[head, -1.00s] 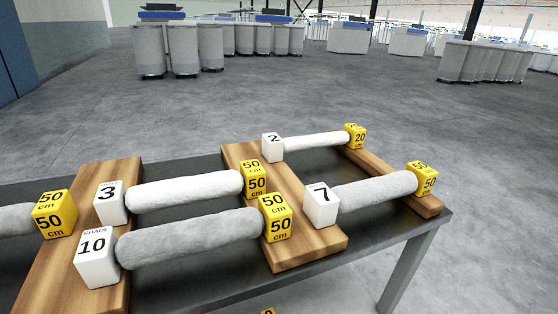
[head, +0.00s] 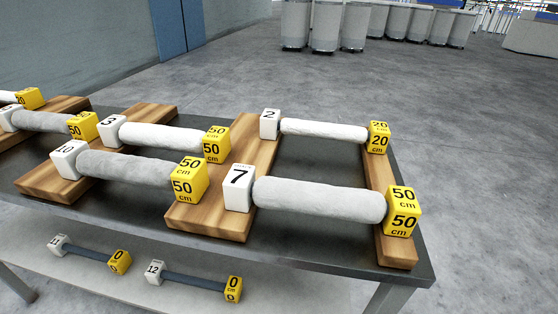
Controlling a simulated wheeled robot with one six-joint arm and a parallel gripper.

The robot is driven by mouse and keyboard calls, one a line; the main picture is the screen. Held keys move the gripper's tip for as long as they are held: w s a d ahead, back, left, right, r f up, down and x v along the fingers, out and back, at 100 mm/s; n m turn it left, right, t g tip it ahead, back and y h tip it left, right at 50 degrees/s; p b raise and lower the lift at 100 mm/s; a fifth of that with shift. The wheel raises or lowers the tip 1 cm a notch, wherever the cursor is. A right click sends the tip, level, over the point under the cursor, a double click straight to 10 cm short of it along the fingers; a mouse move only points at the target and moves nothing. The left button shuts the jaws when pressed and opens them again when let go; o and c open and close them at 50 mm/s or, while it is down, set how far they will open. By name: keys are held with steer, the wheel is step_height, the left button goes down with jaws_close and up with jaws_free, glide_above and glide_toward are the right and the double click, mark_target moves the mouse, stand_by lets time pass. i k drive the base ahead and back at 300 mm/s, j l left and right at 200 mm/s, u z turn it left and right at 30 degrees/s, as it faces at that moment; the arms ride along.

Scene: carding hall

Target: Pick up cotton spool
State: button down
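Several cotton spools lie across wooden rests on a dark table in the head view. Each has a white numbered block at its left end and a yellow length block at its right end. The nearest is spool 7 (head: 318,199), thick and pale, marked 50 cm. Behind it is thinner spool 2 (head: 323,130), marked 20 cm. To the left are spool 3 (head: 162,137) and greyer spool 10 (head: 125,167), both marked 50 cm. More spools (head: 42,121) show at the far left, partly cut off. My gripper is not in view.
The dark table (head: 300,245) ends at a corner at lower right. A lower shelf (head: 200,262) holds bare rods 11 (head: 88,252) and 12 (head: 194,280), marked 0 cm. Grey cans (head: 327,25) stand at the back. The floor (head: 470,130) to the right is clear.

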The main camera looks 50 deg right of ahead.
mark_target(399, 211)
steer(key=k+z, duration=0.15)
steer(key=z, duration=0.35)
steer(key=k+l+z, duration=0.15)
steer(key=z, duration=0.3)
